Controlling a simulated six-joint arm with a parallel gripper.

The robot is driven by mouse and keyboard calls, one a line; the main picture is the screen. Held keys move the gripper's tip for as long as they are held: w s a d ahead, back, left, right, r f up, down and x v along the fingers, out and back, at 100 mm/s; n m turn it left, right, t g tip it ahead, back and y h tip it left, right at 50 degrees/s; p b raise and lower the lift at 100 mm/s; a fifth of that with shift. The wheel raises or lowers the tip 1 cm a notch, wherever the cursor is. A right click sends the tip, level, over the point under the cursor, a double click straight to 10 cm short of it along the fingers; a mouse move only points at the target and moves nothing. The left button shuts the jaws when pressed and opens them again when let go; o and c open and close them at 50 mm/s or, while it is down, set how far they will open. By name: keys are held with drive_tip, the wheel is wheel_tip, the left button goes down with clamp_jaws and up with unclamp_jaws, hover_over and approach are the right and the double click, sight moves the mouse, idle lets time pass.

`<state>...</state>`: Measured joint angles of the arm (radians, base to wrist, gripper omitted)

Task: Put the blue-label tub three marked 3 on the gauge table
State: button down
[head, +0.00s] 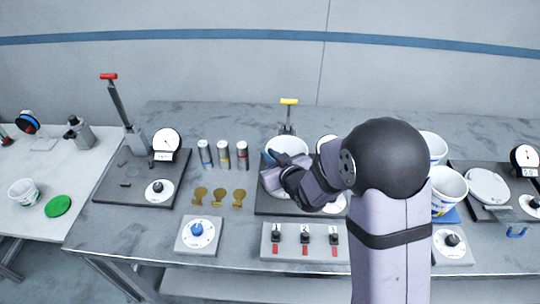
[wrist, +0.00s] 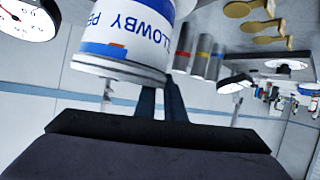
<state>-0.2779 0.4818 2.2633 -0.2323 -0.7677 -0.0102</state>
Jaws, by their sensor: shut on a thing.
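A white tub with a blue label (wrist: 130,38) is held in my gripper (wrist: 162,105), its lettering partly legible in the wrist view. In the head view the tub's pale round top (head: 287,146) shows just beyond my gripper (head: 277,170), over the middle station. My gripper is shut on the tub; the arm hides part of it and the base below. A dark base with a round dial (head: 166,140) and red-topped lever stands at left. Another dark base with a dial (head: 525,155) stands at right. I cannot read a 3 on the held tub.
More white tubs (head: 448,187) stand right of my arm. A switch panel (head: 304,243) and knob box (head: 198,234) line the front. A side table (head: 22,225) holds another tub.

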drive_tip(key=shift+f+b, duration=0.55)
idle(0.4)
drive_tip(key=c, duration=1.8)
unclamp_jaws()
drive_tip(key=shift+o, duration=0.2)
drive_tip(key=b+v, duration=0.2)
drive_tip(key=v, duration=0.5)
drive_tip(key=shift+s, duration=0.2)
drive_tip(key=shift+d+r, duration=0.1)
